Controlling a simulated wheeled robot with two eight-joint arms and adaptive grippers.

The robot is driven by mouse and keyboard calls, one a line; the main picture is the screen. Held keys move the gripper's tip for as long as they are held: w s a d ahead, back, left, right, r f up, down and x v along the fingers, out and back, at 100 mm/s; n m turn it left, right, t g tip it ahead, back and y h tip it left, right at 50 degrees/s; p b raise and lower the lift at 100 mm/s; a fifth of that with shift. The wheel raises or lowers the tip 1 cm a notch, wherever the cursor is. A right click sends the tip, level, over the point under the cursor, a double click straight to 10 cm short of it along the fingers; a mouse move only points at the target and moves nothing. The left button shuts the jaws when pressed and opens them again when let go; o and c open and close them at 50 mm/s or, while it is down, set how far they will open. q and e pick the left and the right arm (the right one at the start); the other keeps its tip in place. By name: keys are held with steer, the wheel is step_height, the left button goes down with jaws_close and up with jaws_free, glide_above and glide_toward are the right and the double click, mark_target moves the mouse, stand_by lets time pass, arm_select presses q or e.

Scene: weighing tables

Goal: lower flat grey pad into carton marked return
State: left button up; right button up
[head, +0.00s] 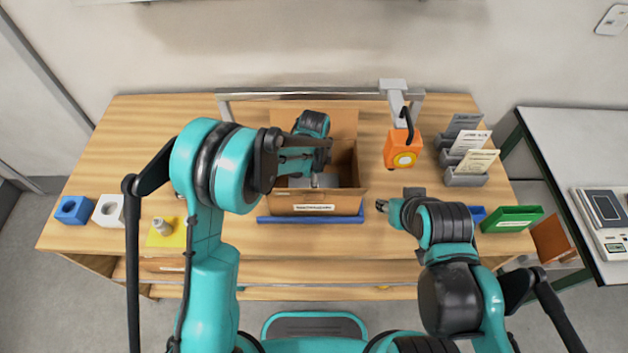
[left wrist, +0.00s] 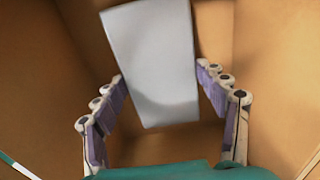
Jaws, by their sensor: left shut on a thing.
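The open cardboard carton (head: 290,198) stands at the middle of the table, with a white label on its front that is too small to read. My left gripper (left wrist: 160,80) is inside the carton, shut on the flat grey pad (left wrist: 152,55). The pad is held between the two fingers, with brown carton walls around it. In the head view a small part of the pad (head: 326,181) shows below the gripper, and the arm hides the carton's left side. My right gripper (head: 382,206) is low over the table, right of the carton; its fingers are too small to read.
A blue strip (head: 270,219) lies along the carton's front. Grey card holders (head: 464,178) and a green tray (head: 512,220) stand right. Blue (head: 73,209), white (head: 109,210) and yellow (head: 165,240) items sit left.

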arm_select(q)
steer(key=shift+f+b, duration=0.35)
steer(key=shift+b, duration=0.05)
steer(key=o, duration=0.9)
steer(key=shift+c, duration=0.2)
steer(key=shift+r, duration=0.15)
step_height(320, 180, up, 12)
